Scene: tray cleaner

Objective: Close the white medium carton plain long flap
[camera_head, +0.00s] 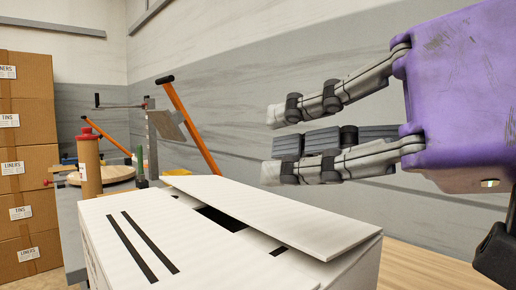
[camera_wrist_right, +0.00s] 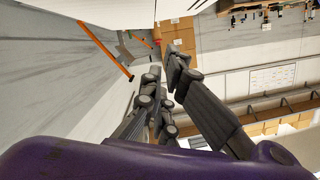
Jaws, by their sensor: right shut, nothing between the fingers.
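The white carton (camera_head: 350,272) stands at the lower middle of the head view. Its left flap (camera_head: 130,240), with two black stripes, lies nearly flat. Its plain long flap (camera_head: 290,222) on the right is tilted up a little, with a dark gap (camera_head: 220,218) beside its inner edge. My right gripper (camera_head: 280,146) has a purple body and grey fingers. It appears above the plain flap, apart from it, with its fingers pointing left. It is shut and empty. The fingers also show in the right wrist view (camera_wrist_right: 165,85). My left gripper is not in view.
Brown boxes (camera_head: 25,150) are stacked at the far left. A grey wall stands behind.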

